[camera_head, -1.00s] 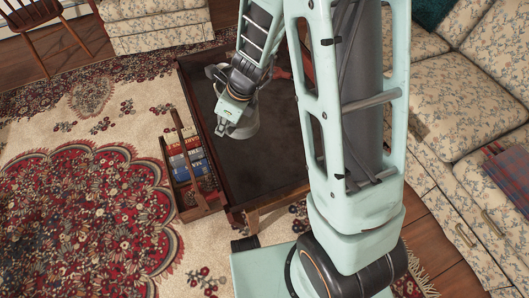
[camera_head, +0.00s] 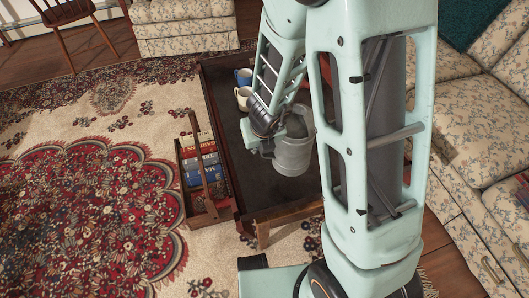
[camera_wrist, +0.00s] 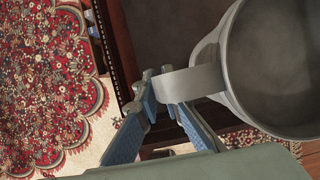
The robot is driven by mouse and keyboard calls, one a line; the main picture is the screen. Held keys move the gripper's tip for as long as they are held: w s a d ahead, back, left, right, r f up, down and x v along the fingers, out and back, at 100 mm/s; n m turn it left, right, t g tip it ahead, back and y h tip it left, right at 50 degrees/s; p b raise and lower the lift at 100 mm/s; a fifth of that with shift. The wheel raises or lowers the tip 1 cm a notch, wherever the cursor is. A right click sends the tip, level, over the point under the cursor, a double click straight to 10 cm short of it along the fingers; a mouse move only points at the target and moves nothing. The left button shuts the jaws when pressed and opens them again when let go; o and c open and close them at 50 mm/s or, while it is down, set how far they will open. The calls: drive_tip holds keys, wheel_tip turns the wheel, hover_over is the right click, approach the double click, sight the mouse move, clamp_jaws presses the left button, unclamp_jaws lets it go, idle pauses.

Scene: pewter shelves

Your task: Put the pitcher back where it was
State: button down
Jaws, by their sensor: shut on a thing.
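The grey metal pitcher (camera_head: 293,152) is upright near the front of the dark table (camera_head: 232,108), in the head view. I cannot tell whether its base touches the tabletop. My gripper (camera_head: 267,135) is at its left side, shut on its handle. In the wrist view the pitcher (camera_wrist: 282,70) fills the right side, its open top facing the camera. Its flat handle (camera_wrist: 190,83) lies between the two blue fingertips of my gripper (camera_wrist: 163,92).
A blue mug (camera_head: 244,77) and a cream mug (camera_head: 243,97) stand at the table's far left. A wooden rack of books (camera_head: 203,165) stands on the rug against the table's left side. A floral sofa (camera_head: 470,150) is at right.

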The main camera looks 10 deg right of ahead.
drive_tip(key=w+f+b, duration=0.5)
drive_tip(key=w+f, duration=0.5)
drive_tip(key=f, duration=0.1)
drive_tip(key=shift+a, duration=0.45)
drive_tip(key=shift+f, duration=0.2)
drive_tip(key=c, duration=2.1)
unclamp_jaws()
drive_tip(key=shift+s, duration=0.15)
drive_tip(key=shift+r, duration=0.1)
